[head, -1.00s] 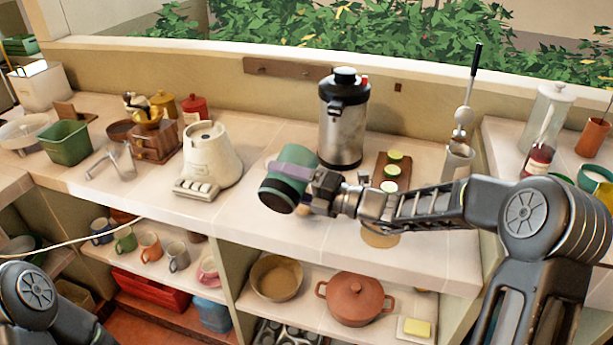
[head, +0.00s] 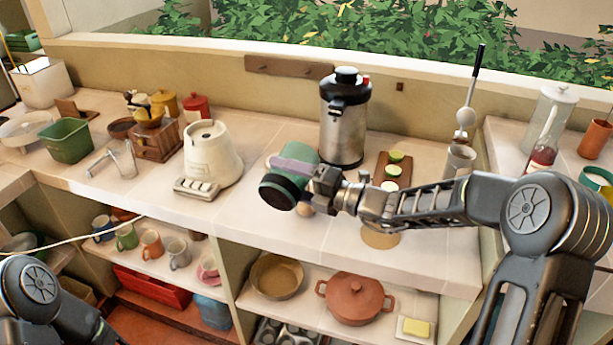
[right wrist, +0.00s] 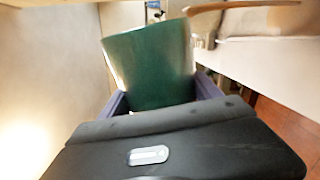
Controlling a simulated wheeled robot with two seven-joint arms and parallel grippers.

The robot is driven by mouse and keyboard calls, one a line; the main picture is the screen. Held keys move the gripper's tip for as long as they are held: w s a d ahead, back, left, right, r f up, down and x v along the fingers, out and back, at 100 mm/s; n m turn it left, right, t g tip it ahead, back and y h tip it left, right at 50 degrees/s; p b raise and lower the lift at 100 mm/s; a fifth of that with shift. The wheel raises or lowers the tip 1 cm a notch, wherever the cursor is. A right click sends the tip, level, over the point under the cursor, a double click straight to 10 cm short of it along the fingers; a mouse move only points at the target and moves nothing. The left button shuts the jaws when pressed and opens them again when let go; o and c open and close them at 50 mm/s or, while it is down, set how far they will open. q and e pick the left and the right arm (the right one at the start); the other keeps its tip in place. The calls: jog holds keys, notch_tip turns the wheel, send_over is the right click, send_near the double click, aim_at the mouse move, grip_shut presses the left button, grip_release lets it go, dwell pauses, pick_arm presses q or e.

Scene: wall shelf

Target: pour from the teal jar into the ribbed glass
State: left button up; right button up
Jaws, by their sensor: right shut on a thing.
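The teal jar (head: 303,155) is held over the counter, tilted, with its dark end (head: 284,191) pointing down and left. My right gripper (head: 294,168) is shut on the jar, one purple finger across its side. In the right wrist view the jar (right wrist: 152,65) sits between the fingers. I cannot tell whether anything flows from it. A clear glass vessel (head: 124,158) stands on the counter at the left, well apart from the jar; I cannot make out ribs on it. No glass shows clearly beneath the jar. My left gripper is out of view.
A cream appliance (head: 210,155) stands left of the jar and a steel dispenser (head: 343,125) behind it. A board with green slices (head: 396,172) lies to the right. A small tan round thing (head: 305,209) is below the gripper. The counter's front middle is mostly clear.

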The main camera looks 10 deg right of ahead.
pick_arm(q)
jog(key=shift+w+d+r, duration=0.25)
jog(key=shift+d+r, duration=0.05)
pick_arm(e)
jog(key=shift+w+d+r+m, duration=0.15)
jog(key=shift+w+r+m, duration=0.05)
jog(key=shift+r+m, duration=0.1)
pick_arm(q)
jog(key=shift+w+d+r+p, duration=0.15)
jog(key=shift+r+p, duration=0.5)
jog(key=shift+p, duration=0.2)
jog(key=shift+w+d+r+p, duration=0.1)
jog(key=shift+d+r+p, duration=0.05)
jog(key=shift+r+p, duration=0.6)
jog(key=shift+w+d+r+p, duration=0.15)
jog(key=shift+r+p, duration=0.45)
jog(key=shift+p, duration=0.3)
pick_arm(e)
jog(key=shift+w+d+r+m, duration=0.2)
jog(key=shift+r+m, duration=0.4)
jog(key=shift+m, duration=0.3)
